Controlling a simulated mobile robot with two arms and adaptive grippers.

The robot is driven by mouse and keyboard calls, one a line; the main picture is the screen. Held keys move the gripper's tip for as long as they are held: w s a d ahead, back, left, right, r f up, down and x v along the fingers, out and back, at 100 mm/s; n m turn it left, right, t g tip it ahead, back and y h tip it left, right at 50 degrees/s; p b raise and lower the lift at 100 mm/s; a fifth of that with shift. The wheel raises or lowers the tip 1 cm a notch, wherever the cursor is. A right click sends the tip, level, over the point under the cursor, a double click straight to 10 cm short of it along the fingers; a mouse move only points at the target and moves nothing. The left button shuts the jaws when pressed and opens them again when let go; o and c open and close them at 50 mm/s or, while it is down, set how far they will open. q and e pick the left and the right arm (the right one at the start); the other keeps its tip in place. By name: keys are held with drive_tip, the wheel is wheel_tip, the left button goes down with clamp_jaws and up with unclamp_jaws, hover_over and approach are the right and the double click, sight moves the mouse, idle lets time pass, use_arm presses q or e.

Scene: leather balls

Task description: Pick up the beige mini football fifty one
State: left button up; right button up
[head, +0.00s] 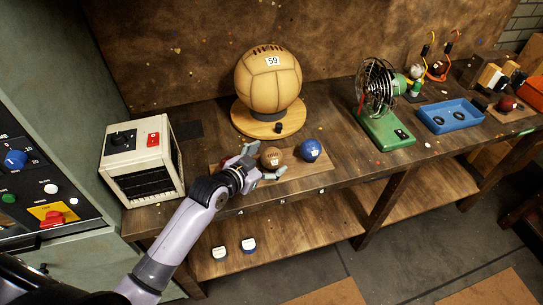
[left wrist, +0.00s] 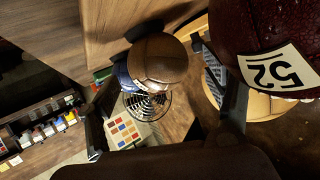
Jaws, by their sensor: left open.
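A small tan-brown ball (head: 272,157) sits on a low wooden board on the workbench; its number is not readable. In the left wrist view this ball (left wrist: 158,55) shows ahead, between the two fingertips. My left gripper (head: 263,163) is open and empty, reaching in from the left close to the ball; I cannot tell whether it touches. Its fingers also show in the left wrist view (left wrist: 150,63). My right gripper is not in view.
A blue ball (head: 310,150) sits just right of the tan one. A large beige ball labelled 59 (head: 268,85) stands behind on a round wooden base (head: 250,122). A white control box (head: 140,160) is left, a green fan (head: 383,125) and blue tray (head: 449,115) right.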

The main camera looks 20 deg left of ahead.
sight(273, 156)
use_arm(q)
drive_tip(key=x, duration=0.3)
drive_tip(key=shift+w+f, duration=0.1)
drive_tip(key=c, duration=1.3)
